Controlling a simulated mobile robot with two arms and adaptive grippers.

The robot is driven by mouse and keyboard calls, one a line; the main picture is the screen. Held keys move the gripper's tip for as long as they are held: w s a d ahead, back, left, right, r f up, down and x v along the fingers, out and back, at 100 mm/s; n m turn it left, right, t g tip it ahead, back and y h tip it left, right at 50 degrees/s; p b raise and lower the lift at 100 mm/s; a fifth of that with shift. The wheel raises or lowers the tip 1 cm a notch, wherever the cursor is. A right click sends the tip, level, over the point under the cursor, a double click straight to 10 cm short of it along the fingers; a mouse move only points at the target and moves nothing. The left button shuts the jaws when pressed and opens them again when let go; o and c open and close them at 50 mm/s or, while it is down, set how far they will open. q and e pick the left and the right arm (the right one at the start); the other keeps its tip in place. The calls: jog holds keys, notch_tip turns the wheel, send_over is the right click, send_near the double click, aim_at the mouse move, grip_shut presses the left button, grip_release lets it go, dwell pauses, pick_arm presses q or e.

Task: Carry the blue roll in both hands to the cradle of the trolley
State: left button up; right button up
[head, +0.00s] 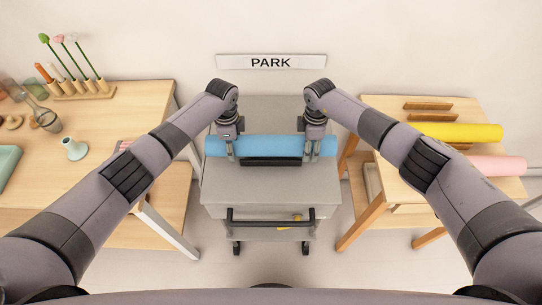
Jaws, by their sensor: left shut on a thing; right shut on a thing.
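The blue roll (270,146) lies level across the picture over the grey trolley (270,185). My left gripper (230,155) is shut on the roll near its left end. My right gripper (310,155) is shut on it near its right end. The dark cradle (270,162) on the trolley's top shows just below the roll in the picture. I cannot tell whether the roll rests in the cradle or is held a little above it. Parts of the roll are hidden behind the gripper fingers.
A wooden table (140,100) with a flower rack and glassware stands at the left. A wooden stand (385,200) at the right holds a yellow roll (460,132) and a pink roll (497,165). A PARK sign (270,62) is on the wall behind the trolley.

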pick_arm(q)
jog(key=shift+f+b, duration=0.5)
jog(key=shift+f, duration=0.2)
pick_arm(e)
jog(key=shift+f, duration=0.7)
pick_arm(q)
jog(key=o, duration=1.7)
pick_arm(e)
jog(key=o, duration=1.7)
pick_arm(q)
jog(key=shift+r, duration=0.1)
notch_tip(320, 180, up, 12)
jog(key=shift+f, duration=0.2)
jog(key=shift+r, duration=0.15)
pick_arm(e)
jog(key=shift+r, duration=0.25)
notch_tip(320, 180, up, 12)
jog(key=shift+f, duration=0.2)
jog(key=shift+f, duration=0.1)
